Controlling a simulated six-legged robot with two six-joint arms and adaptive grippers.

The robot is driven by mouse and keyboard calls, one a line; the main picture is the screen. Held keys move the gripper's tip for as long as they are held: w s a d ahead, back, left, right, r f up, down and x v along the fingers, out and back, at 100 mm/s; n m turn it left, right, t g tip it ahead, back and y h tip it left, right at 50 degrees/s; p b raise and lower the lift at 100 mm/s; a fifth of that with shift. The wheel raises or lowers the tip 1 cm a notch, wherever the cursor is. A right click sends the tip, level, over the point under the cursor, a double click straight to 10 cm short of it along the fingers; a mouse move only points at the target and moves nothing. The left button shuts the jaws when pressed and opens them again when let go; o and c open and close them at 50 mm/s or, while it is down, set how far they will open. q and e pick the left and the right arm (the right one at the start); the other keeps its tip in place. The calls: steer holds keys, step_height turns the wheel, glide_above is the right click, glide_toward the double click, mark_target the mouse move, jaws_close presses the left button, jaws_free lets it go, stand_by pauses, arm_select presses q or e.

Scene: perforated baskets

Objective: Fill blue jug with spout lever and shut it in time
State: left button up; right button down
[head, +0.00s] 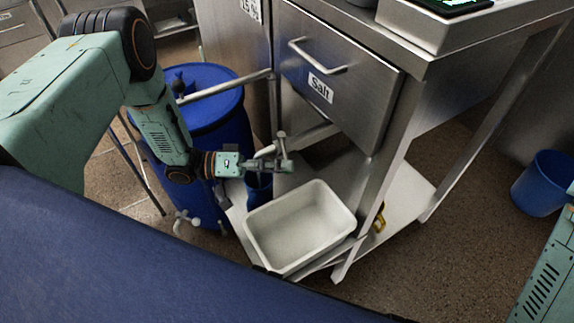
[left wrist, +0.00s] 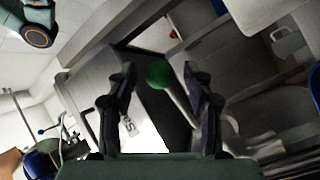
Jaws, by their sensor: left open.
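My left gripper (head: 283,154) is open in front of the steel cabinet, to the right of the blue barrel. A blue vessel, likely the jug (head: 259,188), stands just below it, partly hidden by the gripper. In the left wrist view, a green ball knob (left wrist: 157,74) on a pale rod, likely the spout lever, appears between the spread fingers of the left gripper (left wrist: 160,70). I cannot tell whether they touch it. The jug's inside and any liquid are hidden. My right gripper is out of view; only part of that arm shows.
The blue barrel (head: 213,122) has a white tap (head: 186,221) low down. A white tub (head: 299,227) sits right of the jug on the low shelf. A steel drawer (head: 335,75) labelled Salt is above. A blue bucket (head: 542,184) stands on open floor at right.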

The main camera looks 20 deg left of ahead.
arm_select(q)
steer(key=v, duration=1)
steer(key=shift+a, duration=0.2)
steer(key=shift+s, duration=0.1)
stand_by(6.7)
